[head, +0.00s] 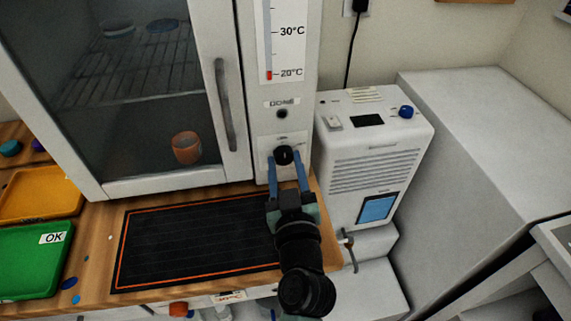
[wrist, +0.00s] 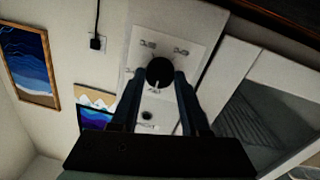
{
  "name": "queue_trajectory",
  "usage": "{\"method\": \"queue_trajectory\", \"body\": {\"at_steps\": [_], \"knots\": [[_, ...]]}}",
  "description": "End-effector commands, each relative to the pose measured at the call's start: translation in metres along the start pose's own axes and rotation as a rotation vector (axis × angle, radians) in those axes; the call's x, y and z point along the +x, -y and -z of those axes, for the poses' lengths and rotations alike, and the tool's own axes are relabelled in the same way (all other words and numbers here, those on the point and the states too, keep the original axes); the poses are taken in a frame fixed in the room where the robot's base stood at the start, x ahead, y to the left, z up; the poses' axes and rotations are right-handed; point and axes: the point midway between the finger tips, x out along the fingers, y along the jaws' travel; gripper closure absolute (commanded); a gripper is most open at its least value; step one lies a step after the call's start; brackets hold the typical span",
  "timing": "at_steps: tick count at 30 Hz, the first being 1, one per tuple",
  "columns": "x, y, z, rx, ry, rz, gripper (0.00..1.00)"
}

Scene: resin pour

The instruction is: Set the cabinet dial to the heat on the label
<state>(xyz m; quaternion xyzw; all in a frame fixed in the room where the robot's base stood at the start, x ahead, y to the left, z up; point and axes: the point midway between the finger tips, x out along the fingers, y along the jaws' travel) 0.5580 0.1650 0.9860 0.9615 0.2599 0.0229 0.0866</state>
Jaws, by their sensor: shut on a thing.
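The cabinet (head: 140,90) stands at the back left with its glass door closed. Its dial (head: 283,155) is a black knob low on the white panel right of the door. In the wrist view the dial (wrist: 159,72) shows a light pointer mark and small printing around it, too blurred to read. My gripper (head: 285,160) is shut on the dial, one blue finger on each side. Above it, a temperature scale (head: 285,40) shows 30°C and 20°C, with a short red bar near 20°C. I cannot make out a label giving the heat.
A white appliance (head: 375,150) with a blue knob stands right of the panel. A black mat (head: 190,240) with an orange border lies before the cabinet. A green tray (head: 30,260) marked OK and an orange tray (head: 40,195) are at the left. An orange cup (head: 186,147) is inside the cabinet.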

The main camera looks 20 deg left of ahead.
Motion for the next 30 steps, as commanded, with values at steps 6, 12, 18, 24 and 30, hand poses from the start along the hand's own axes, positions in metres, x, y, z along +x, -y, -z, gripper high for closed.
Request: {"method": "queue_trajectory", "body": {"at_steps": [6,12,18,24,30], "knots": [[-0.0002,-0.0004,0.0002,0.088,0.007,0.000,1.00],[-0.0003,-0.0009,0.0007,0.244,0.018,0.002,1.00],[-0.0003,-0.0016,0.0010,0.433,0.030,0.003,1.00],[-0.0004,-0.0019,0.0010,0.623,0.044,0.006,1.00],[-0.0004,-0.0022,0.0013,0.809,0.055,0.008,1.00]]}}
